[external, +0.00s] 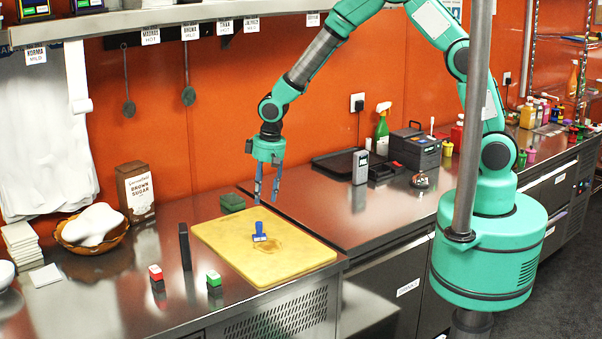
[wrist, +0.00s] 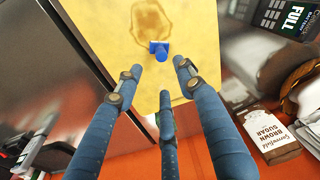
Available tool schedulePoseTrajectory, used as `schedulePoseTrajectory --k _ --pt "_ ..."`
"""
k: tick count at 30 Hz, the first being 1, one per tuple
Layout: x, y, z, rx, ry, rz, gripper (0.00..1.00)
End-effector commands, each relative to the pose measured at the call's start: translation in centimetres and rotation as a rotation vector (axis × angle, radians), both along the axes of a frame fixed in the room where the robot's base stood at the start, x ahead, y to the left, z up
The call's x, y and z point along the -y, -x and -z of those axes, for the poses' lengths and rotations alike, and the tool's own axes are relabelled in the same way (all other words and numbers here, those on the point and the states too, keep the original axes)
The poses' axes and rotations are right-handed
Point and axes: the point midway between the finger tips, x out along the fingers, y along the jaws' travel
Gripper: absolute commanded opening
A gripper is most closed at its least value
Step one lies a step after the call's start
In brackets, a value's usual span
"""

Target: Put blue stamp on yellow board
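The blue stamp (external: 259,233) is on the yellow board (external: 215,235), near its middle, beside a brownish ring-shaped mark. In the wrist view the blue stamp (wrist: 160,50) is just beyond the fingertips, and the board (wrist: 190,20) fills the upper middle. My gripper (external: 266,197) hangs fingers-down above the board's back part, behind and above the stamp, not touching it. Its blue fingers (wrist: 160,78) are spread apart with nothing between them.
A dark upright slab (external: 185,247), a red-topped stamp (external: 156,273) and a green-topped stamp (external: 214,279) stand left of the board. A brown sugar box (external: 136,190) and a bowl (external: 92,240) are farther left.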

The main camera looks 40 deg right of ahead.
Motion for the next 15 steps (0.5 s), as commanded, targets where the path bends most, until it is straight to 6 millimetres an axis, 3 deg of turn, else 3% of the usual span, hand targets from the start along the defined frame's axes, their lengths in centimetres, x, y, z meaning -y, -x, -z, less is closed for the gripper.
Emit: schedulePoseTrajectory --k 8,15 --pt "0.3 -0.1 -0.4 0.003 -0.002 0.003 0.39" --pt "3.0 -0.9 -4.1 0.021 -0.014 0.028 0.39"
